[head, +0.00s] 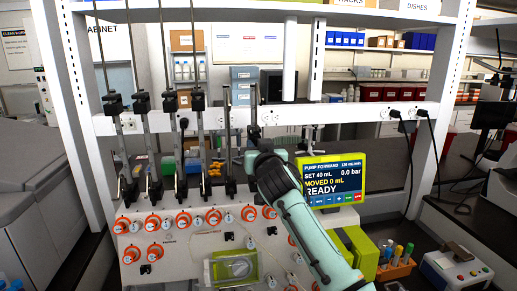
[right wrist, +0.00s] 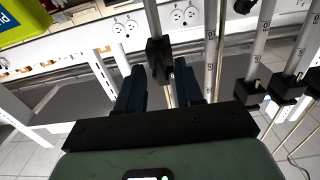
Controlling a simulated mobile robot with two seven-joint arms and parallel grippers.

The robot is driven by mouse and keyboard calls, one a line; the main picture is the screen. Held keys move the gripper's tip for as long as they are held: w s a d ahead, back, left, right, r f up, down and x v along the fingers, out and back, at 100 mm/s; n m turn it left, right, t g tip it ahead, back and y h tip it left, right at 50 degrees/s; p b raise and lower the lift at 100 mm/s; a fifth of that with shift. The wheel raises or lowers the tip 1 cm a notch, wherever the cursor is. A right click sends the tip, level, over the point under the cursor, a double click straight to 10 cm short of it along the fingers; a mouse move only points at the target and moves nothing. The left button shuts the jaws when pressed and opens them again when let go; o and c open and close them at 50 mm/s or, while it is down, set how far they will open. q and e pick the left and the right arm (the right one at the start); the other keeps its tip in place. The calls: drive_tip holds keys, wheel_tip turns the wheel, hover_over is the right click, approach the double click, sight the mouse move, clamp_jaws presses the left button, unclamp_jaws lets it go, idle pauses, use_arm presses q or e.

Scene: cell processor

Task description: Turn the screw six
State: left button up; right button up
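The cell processor's white panel (head: 190,245) carries orange-ringed knobs, with a row of upright rods and dark clamps above it. The rightmost rod (head: 253,100) stands straight behind my right gripper (head: 254,136). In the right wrist view, a black clamp block (right wrist: 158,60) on a grey rod shows between the two dark blue fingers of this gripper (right wrist: 159,70). The fingers are apart, and I see no clear contact with the clamp or rod. The screw itself cannot be made out. My left gripper is not in view.
A green-framed display (head: 333,182) reading READY stands right of my right arm. Neighbouring rods with black clamps (right wrist: 250,92) stand close to the right in the wrist view. An orange rack (head: 395,268) holds coloured tubes at lower right.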

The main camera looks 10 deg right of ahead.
use_arm(q)
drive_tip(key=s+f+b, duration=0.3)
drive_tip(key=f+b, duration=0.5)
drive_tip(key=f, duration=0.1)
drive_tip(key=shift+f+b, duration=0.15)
drive_tip(key=shift+b, duration=0.15)
use_arm(e)
drive_tip(key=s, duration=1.3)
